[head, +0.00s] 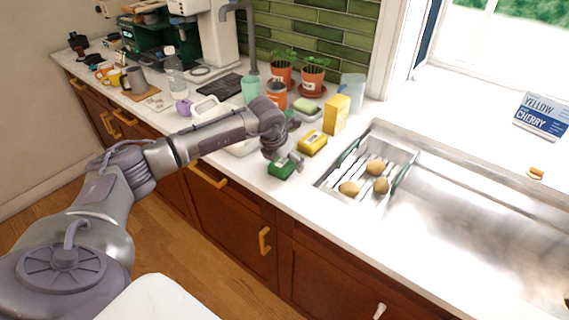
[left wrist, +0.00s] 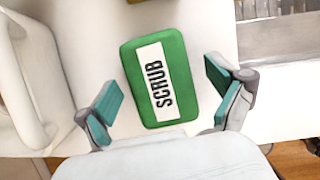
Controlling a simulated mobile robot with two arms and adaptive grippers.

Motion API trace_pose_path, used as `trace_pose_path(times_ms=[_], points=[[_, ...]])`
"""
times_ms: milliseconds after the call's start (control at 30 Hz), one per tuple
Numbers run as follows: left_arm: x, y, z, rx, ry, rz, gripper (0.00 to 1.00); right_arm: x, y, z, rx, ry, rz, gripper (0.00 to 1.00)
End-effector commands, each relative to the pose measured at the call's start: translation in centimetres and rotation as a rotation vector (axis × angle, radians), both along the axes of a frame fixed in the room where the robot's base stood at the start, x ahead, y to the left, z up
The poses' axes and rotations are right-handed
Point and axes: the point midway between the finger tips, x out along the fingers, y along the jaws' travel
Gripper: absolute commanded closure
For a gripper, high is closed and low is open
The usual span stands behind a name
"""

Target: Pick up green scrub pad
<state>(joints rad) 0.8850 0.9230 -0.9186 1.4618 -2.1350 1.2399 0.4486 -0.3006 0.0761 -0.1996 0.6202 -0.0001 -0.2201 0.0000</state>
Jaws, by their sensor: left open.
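The green scrub pad (left wrist: 179,72) lies flat on the white counter, with a white label reading SCRUB. In the head view the pad (head: 283,167) is partly covered by my left gripper (head: 287,150). In the left wrist view my left gripper (left wrist: 163,100) is open, with one teal-padded finger on each side of the pad's near end. The fingers look apart from the pad. I cannot tell how high they are above the counter. My right gripper is not in view.
A yellow sponge (head: 313,143) and a yellow box (head: 336,114) stand just behind the pad. To the right is the sink (head: 470,215), with a rack (head: 399,181) holding potatoes. A white handled jug (head: 207,108) is to the left.

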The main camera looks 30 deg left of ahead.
Motion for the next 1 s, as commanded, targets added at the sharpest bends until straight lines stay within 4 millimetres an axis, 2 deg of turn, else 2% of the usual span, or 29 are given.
trace_pose_path(times_ms=[800, 833, 1000], points=[[-0.01, 0.01, -0.43, 0.000, 0.000, 0.000, 0.06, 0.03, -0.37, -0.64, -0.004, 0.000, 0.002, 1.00], [0.00, 0.01, -0.42, 0.000, 0.000, 0.000, 0.08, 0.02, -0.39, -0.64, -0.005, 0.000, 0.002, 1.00], [0.00, 0.01, -0.43, 0.000, 0.000, 0.000, 0.36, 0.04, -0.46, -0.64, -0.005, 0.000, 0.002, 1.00]])
